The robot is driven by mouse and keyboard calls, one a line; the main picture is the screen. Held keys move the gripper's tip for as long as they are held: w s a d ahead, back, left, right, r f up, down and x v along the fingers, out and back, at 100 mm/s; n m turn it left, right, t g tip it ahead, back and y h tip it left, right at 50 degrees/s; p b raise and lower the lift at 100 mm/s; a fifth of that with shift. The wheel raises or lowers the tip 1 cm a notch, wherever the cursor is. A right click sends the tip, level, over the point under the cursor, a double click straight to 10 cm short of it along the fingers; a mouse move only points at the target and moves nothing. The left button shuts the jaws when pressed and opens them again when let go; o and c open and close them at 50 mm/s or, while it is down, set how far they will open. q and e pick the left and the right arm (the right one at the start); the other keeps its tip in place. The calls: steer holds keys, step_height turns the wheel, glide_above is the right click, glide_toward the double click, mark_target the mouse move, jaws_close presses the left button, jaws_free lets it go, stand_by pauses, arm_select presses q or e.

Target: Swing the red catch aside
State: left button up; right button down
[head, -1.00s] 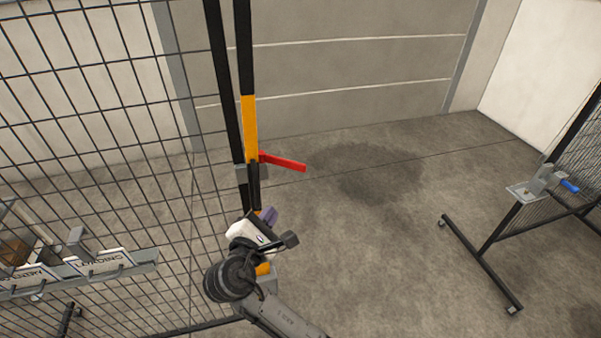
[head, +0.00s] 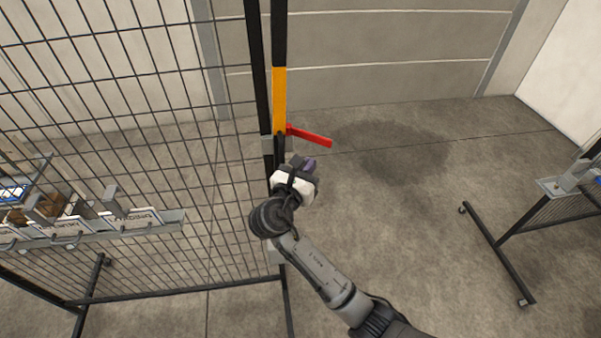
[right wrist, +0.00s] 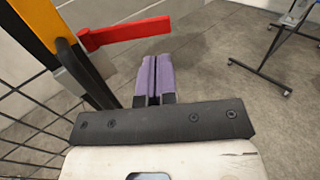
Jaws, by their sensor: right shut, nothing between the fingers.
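The red catch (head: 312,136) is a flat red lever that sticks out to the right from the black and yellow post (head: 279,98) at the edge of the mesh fence. It also shows in the right wrist view (right wrist: 125,33), ahead and to the left of my fingers. My right gripper (head: 307,164) is just below the catch in the head view. Its purple fingers (right wrist: 153,78) are shut with nothing between them, and they appear apart from the catch. My left gripper is not in view.
The mesh fence (head: 190,115) fills the left side, with a grey rail of labelled holders (head: 150,224) on it. A second mesh panel on a wheeled foot (head: 497,256) stands at the right. The concrete floor between them is clear.

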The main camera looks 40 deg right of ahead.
mark_target(325, 143)
steer(key=p+x, duration=0.1)
steer(key=x, duration=0.4)
steer(key=shift+w+d+r, duration=0.1)
steer(key=shift+d, duration=0.2)
steer(key=shift+p+x, duration=0.4)
steer(key=shift+x, duration=0.55)
steer(key=shift+w+a, duration=0.1)
